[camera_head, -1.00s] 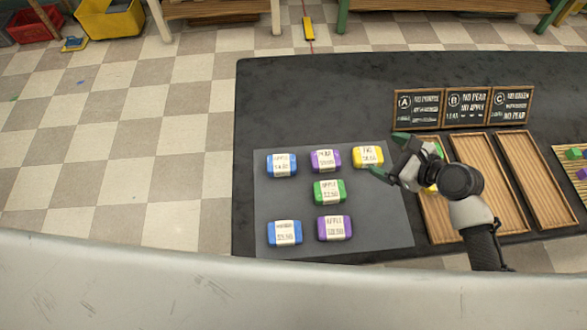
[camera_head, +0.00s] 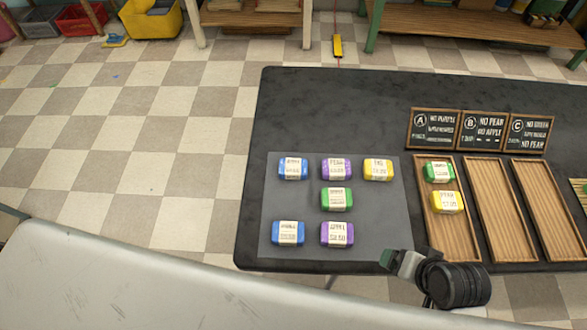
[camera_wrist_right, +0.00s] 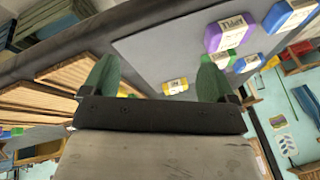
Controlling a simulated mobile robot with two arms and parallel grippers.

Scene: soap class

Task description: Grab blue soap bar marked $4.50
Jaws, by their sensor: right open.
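Two blue soap bars lie on the grey mat (camera_head: 385,225): one at the back left (camera_head: 293,169), one at the front left (camera_head: 288,233). Their label prices are too small to read surely now. Blue bars also show at the upper right of the right wrist view (camera_wrist_right: 289,14). My left gripper is not in view.
The mat also holds purple bars (camera_head: 336,169) (camera_head: 337,234), a yellow bar (camera_head: 378,170) and a green bar (camera_head: 337,199). The left wooden tray (camera_head: 458,240) holds a green and a yellow bar; the middle (camera_head: 500,210) and right trays (camera_head: 548,210) are empty. Signs A, B, C (camera_head: 483,130) stand behind.

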